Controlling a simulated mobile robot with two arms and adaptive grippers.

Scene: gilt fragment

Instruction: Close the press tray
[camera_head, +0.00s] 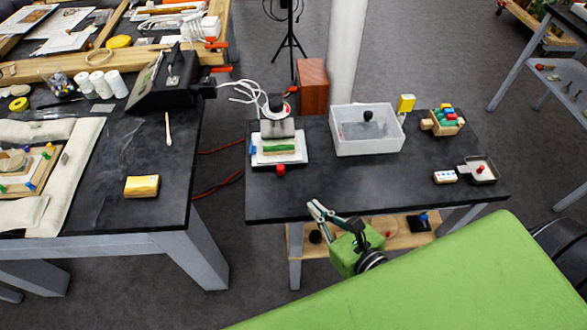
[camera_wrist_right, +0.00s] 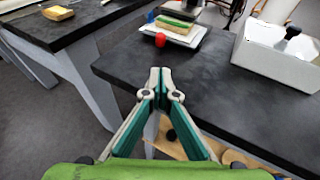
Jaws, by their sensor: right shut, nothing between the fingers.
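The press stands at the back left of the black table, with a grey upper block (camera_head: 277,128) and a black knob on top. Its white tray (camera_head: 297,160) sticks out from under the block towards me and bears a layered pad with a green strip (camera_head: 279,149). A red knob (camera_head: 281,169) is at the tray's front; it also shows in the right wrist view (camera_wrist_right: 160,40). My right gripper (camera_head: 316,208) is shut and empty by the table's front edge, apart from the tray and nearer to me. My left gripper is not in view.
A light grey bin (camera_head: 367,143) stands right of the press. The table top (camera_head: 345,185) in front of the press is clear. A lower wooden shelf (camera_head: 400,240) lies below.

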